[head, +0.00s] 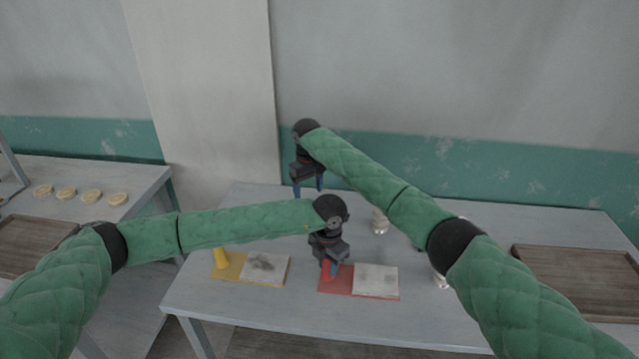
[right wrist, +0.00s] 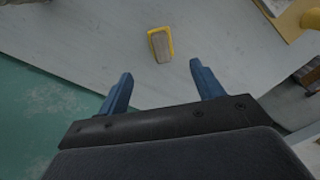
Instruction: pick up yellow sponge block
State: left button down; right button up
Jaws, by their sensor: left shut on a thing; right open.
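The yellow sponge block (right wrist: 161,45), with a grey-brown top face, lies on the table in the right wrist view. I cannot make it out in the head view, where my left arm covers part of the table. My right gripper (head: 308,191) is open and empty above the table's back left part. In the right wrist view its blue fingers (right wrist: 160,72) point towards the block, which is beyond the tips and apart from them. My left gripper (head: 331,269) is shut on a red upright thing (head: 326,271) at the red mat.
The red mat (head: 350,293) carries a pale slab (head: 376,281). A yellow mat (head: 225,272) holds a yellow upright piece (head: 221,259) and a stained slab (head: 264,267). A pale bottle-like thing (head: 379,222) stands farther back. A brown tray (head: 575,278) lies right.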

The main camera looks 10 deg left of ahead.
jog(key=f, duration=1.2)
jog(key=shift+a, duration=0.2)
jog(key=shift+c, duration=0.3)
jog(key=c, duration=1.1)
jog(key=shift+r, duration=0.1)
notch_tip(320, 180, up, 10)
jog(key=shift+f, duration=0.1)
